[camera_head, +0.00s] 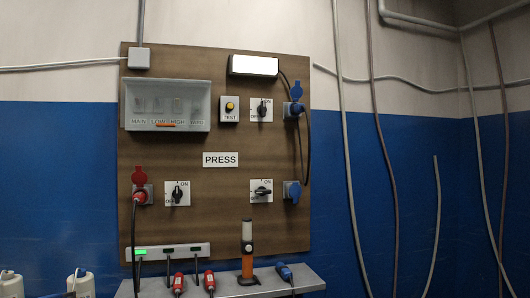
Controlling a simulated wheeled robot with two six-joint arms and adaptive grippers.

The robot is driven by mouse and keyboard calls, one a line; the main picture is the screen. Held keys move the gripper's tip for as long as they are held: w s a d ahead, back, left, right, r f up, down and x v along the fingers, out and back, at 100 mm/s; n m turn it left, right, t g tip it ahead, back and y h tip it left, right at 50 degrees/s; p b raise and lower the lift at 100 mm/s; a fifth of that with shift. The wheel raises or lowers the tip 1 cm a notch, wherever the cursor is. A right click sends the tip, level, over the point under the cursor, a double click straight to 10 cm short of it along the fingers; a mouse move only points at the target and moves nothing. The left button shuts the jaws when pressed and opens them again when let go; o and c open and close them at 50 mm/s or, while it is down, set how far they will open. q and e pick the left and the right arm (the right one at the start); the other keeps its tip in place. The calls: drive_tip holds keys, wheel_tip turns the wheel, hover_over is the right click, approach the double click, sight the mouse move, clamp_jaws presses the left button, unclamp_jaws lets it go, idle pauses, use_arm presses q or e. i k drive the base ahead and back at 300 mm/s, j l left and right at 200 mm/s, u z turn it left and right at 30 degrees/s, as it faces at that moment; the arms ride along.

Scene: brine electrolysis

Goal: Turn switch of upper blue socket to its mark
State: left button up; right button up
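The upper blue socket (290,110) is at the upper right of a brown wooden panel. Its blue lid (297,90) is flipped up, and a black cable runs beside it. Just left of it is its switch (261,109), a white square plate with a black knob. The knob looks roughly upright. The plate has small lettering at its top right and lower left, seemingly ON and OFF; I cannot make out a separate mark. Neither of my grippers is in view.
Below are a lower blue socket (292,192) and its switch (261,191), knob roughly level. A red socket (141,191) and switch (177,193) sit at left. A TEST button (229,108) adjoins the upper switch.

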sight(262, 109)
drive_tip(key=i+z, duration=0.2)
drive_tip(key=z, duration=0.15)
drive_tip(key=i+j+z, duration=0.15)
drive_tip(key=z, duration=0.15)
drive_tip(key=i+j+z, duration=0.15)
drive_tip(key=z, duration=0.2)
drive_tip(key=i, duration=0.05)
